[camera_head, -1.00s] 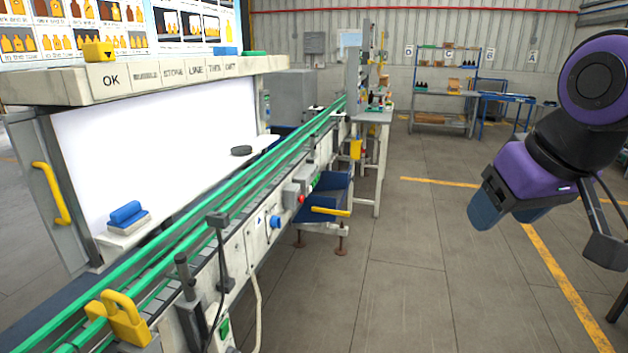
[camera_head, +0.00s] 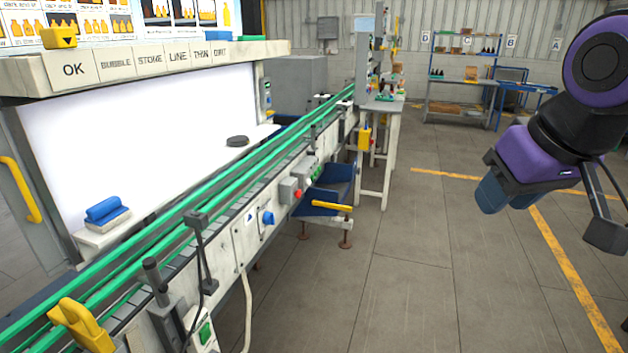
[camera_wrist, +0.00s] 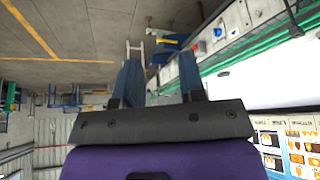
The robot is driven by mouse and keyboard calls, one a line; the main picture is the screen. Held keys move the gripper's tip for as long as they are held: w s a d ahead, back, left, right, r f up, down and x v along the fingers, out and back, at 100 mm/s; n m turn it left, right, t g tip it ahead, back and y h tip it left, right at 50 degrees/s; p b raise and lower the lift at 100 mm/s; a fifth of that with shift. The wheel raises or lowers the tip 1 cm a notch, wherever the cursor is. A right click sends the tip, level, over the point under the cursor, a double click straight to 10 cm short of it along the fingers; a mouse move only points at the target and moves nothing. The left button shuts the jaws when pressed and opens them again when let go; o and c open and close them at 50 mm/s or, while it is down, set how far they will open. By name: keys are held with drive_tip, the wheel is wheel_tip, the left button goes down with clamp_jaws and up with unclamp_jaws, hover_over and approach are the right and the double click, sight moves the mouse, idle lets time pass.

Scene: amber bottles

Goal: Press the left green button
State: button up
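A green button (camera_head: 205,333) sits on a white switch box low on the near side of the conveyor, at the bottom of the head view. A blue knob (camera_head: 267,217) is between the two places. My gripper (camera_head: 507,192) hangs at the right, over the floor, well apart from the conveyor. In the wrist view my gripper (camera_wrist: 160,82) shows two blue fingers spread apart with nothing between them.
The conveyor (camera_head: 225,200) with green rails runs away along the left. A blue bin (camera_head: 325,195) with a yellow edge juts out beside it. A black post and cable (camera_head: 202,255) stand near the switch box. The floor (camera_head: 420,270) between conveyor and arm is clear.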

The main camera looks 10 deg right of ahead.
clamp_jaws()
idle(1.4)
